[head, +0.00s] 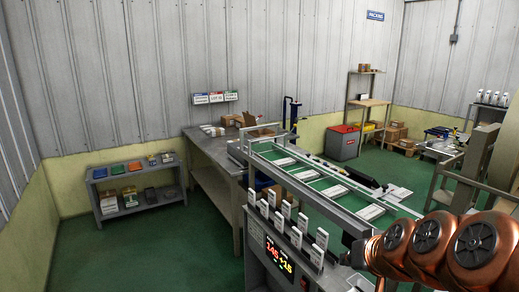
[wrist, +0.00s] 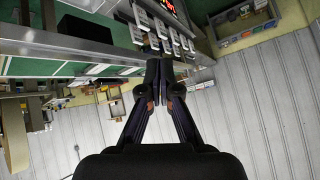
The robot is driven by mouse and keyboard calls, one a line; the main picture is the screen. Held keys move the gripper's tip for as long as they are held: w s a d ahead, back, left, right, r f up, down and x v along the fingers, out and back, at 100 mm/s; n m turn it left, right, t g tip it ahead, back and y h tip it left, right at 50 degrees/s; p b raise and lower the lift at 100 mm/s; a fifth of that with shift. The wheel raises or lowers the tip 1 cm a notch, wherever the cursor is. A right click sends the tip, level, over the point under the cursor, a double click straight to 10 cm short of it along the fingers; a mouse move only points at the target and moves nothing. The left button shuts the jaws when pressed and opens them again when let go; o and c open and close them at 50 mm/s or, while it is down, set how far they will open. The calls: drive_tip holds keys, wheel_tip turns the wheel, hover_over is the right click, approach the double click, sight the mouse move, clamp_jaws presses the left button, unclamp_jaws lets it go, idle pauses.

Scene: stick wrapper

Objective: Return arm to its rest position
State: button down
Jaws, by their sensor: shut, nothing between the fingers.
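My gripper (wrist: 152,84) is in the middle of the wrist view, with its two dark fingers together and nothing between them. In the head view my copper-coloured arm reaches in from the lower right, and its dark end (head: 358,249) is beside the wrapper machine (head: 258,238). I cannot make out the fingers there. In the wrist view the sticks (wrist: 165,38) appear beyond and above the fingertips.
The machine's conveyor (head: 315,178) runs back, carrying flat packs. A rack (head: 450,180) stands at the right. Green floor (head: 140,245) is clear at the front left.

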drive_tip(key=s+a+f+n+g, duration=0.1)
drive_tip(key=s+a+f+g, duration=0.15)
drive_tip(key=s, duration=0.35)
drive_tip(key=s+a+f+n+g, duration=0.1)
drive_tip(key=s+a+f+g, duration=0.1)
drive_tip(key=s+f+g, duration=0.3)
drive_tip(key=s+d+f+g+h, duration=0.1)
drive_tip(key=s+d+f+g, duration=0.1)
drive_tip(key=s, duration=1.2)
drive_tip(key=shift+s+d+g+h, duration=0.25)
drive_tip(key=shift+g+h, duration=0.05)
drive_tip(key=shift+g, duration=0.15)
drive_tip(key=shift+w+d, duration=0.1)
